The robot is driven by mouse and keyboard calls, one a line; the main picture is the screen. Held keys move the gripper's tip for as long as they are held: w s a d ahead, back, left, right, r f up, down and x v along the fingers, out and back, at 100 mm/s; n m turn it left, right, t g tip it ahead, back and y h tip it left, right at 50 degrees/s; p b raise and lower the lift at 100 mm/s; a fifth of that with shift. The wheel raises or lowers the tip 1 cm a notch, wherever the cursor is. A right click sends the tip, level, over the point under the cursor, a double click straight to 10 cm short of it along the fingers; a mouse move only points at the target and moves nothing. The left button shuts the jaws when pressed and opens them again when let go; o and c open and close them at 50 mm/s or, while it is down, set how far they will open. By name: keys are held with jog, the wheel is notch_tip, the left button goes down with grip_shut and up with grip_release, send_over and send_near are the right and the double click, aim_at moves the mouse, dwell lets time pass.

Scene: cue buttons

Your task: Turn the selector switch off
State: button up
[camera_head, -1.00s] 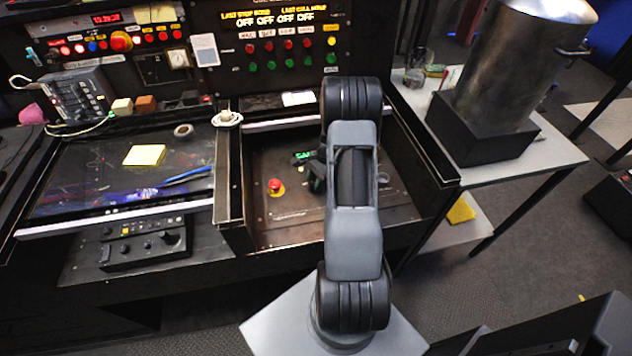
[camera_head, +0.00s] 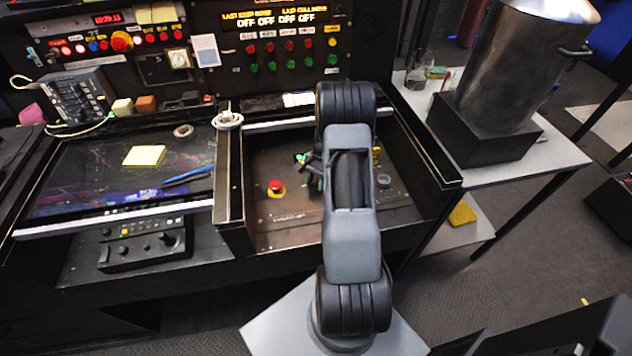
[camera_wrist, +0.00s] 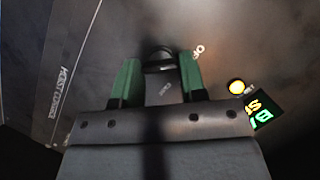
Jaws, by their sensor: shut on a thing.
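The selector switch (camera_wrist: 163,51) is a dark rounded knob on a dark panel in the wrist view, between my fingertips. White lettering that seems to read "OF" is beside it, partly cut off. My gripper (camera_wrist: 160,72) has green fingers and is shut on the knob. The way the knob points is hard to tell. In the head view my arm hides the switch and most of my gripper; a little of the fingers shows at its left edge.
A lit yellow lamp (camera_wrist: 236,86) and a small display (camera_wrist: 266,106) are right of my gripper.

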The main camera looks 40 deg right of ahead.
jog(key=o, duration=0.9)
jog(key=shift+r, duration=0.1)
jog(key=v, duration=1.3)
jog(key=shift+r, duration=0.35)
